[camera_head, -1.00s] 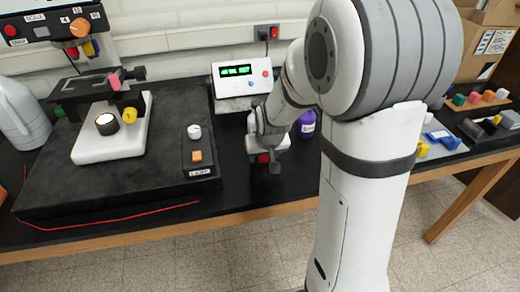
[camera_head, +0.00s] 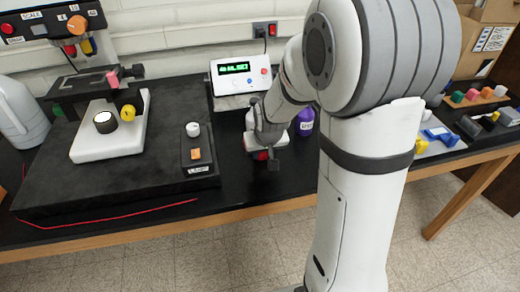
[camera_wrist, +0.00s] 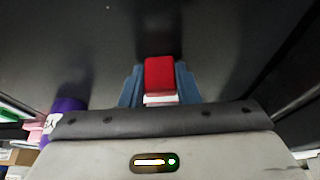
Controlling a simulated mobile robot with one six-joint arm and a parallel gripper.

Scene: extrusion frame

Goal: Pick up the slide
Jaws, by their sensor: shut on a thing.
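My gripper (camera_wrist: 158,92) is shut on a small piece with a red block end and a white part below it, which I take to be the slide (camera_wrist: 158,75). In the wrist view the piece sits between the two blue-grey fingers, over a dark surface. In the head view my gripper (camera_head: 267,160) is low over the front of the black bench top, with a bit of red showing at it. My wrist hides most of the piece there, and I cannot tell whether it touches the bench.
A microscope (camera_head: 112,140) stands on a black platform (camera_head: 110,185) at the left. A white box with a green display (camera_head: 240,75) is behind my gripper. A purple bottle (camera_head: 305,122) stands close to its right. Coloured blocks (camera_head: 475,97) lie at the far right.

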